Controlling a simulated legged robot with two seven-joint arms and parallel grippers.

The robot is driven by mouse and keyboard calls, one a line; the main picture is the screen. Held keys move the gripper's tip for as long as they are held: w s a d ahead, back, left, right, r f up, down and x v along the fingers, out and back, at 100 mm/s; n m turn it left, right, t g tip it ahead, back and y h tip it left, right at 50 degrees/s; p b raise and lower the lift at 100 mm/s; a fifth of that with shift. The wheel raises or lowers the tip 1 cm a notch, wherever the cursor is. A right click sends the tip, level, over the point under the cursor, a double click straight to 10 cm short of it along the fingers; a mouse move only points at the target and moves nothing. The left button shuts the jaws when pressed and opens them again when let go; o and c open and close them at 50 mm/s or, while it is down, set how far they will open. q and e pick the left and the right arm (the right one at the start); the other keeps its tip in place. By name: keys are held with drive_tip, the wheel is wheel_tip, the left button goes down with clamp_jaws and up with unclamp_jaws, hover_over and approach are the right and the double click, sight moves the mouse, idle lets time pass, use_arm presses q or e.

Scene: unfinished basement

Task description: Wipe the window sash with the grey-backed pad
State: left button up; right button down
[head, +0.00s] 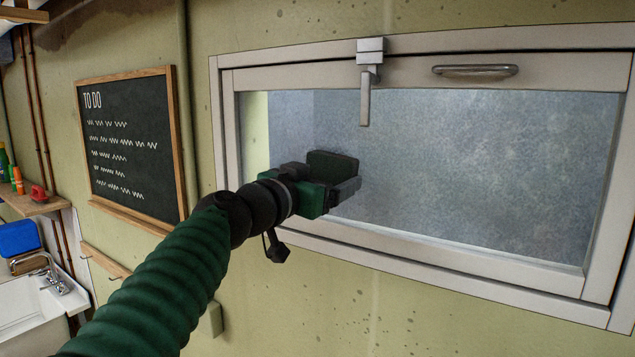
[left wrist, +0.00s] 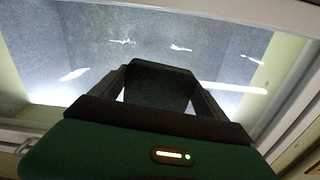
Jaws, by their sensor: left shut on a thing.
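The window sash (head: 590,285) is a pale frame around grey, hazy glass (head: 480,160), set in the wall and looking shut. A metal latch handle (head: 365,95) hangs at its top, with a grey pull handle (head: 475,70) to the right. My left gripper (head: 346,186) is in front of the glass's lower left part, shut on a dark flat pad (head: 333,165). In the left wrist view, the pad (left wrist: 158,88) sits between the fingers, with the glass (left wrist: 215,50) beyond. I cannot tell whether the pad touches the glass. My right gripper is not in view.
A chalkboard (head: 128,140) hangs left of the window. A shelf (head: 30,205) with bottles and a white sink (head: 35,310) with a tap are at far left. Several short pale streaks (left wrist: 75,74) show on the glass. The latch handle protrudes above my gripper.

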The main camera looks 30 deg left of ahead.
sight(342, 181)
use_arm(q)
drive_tip(key=shift+d, duration=1.2)
drive_tip(key=d, duration=0.3)
drive_tip(key=shift+s+d, duration=0.2)
drive_tip(key=shift+d, duration=0.2)
drive_tip(key=shift+f+b, duration=0.1)
drive_tip(key=shift+b, duration=0.3)
drive_tip(key=shift+a+b, duration=0.9)
drive_tip(key=shift+a, duration=0.1)
drive_tip(key=shift+w+a, duration=0.1)
drive_tip(key=shift+a, duration=0.4)
drive_tip(key=shift+w+a+b, duration=0.15)
drive_tip(key=shift+a+b, duration=0.55)
drive_tip(key=shift+a, duration=1.2)
drive_tip(key=shift+w+a+b, duration=0.1)
drive_tip(key=shift+a+b, duration=0.5)
drive_tip(key=shift+a, duration=0.45)
drive_tip(key=shift+w+a+b, duration=0.15)
drive_tip(key=shift+a+b, duration=0.15)
drive_tip(key=shift+a, duration=2.1)
